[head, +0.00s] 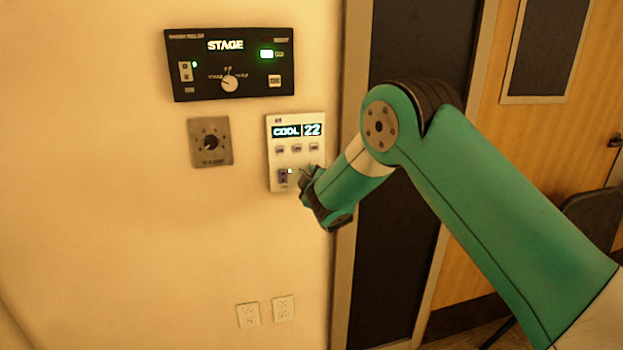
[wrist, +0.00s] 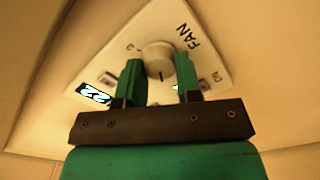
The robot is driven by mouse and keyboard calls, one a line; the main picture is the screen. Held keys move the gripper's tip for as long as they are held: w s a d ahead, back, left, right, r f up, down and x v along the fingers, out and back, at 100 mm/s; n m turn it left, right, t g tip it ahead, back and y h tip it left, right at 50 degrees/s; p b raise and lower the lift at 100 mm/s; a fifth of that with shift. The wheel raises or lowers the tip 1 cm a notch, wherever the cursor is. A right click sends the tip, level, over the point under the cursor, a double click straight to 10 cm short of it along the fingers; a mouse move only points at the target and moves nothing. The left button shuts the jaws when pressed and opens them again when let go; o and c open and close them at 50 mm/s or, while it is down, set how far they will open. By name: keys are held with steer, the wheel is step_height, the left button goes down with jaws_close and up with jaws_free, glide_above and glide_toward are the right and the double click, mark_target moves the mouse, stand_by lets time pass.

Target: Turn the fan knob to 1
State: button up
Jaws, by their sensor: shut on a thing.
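The white wall panel (head: 295,122) reads COOL 22 and has small buttons and a switch. My gripper (head: 302,176) is at its lower right part and covers the fan knob in the head view. In the wrist view the panel (wrist: 205,62) is turned, with the word FAN beside a round pale knob (wrist: 157,56). A dark mark on the knob points toward the gripper's body. The green fingers of my gripper (wrist: 158,80) stand on either side of the knob and are shut on it. The scale marks are too small to read surely.
A black STAGE panel (head: 185,48) with its own knob is above left. A grey dial plate (head: 224,152) is left of the white panel. Two outlets (head: 248,315) (head: 284,308) are low on the wall.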

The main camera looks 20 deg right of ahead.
steer(key=o, duration=0.9)
steer(key=shift+o, duration=0.2)
steer(key=s+b, duration=0.9)
steer(key=s, duration=0.8)
steer(key=shift+s, duration=0.25)
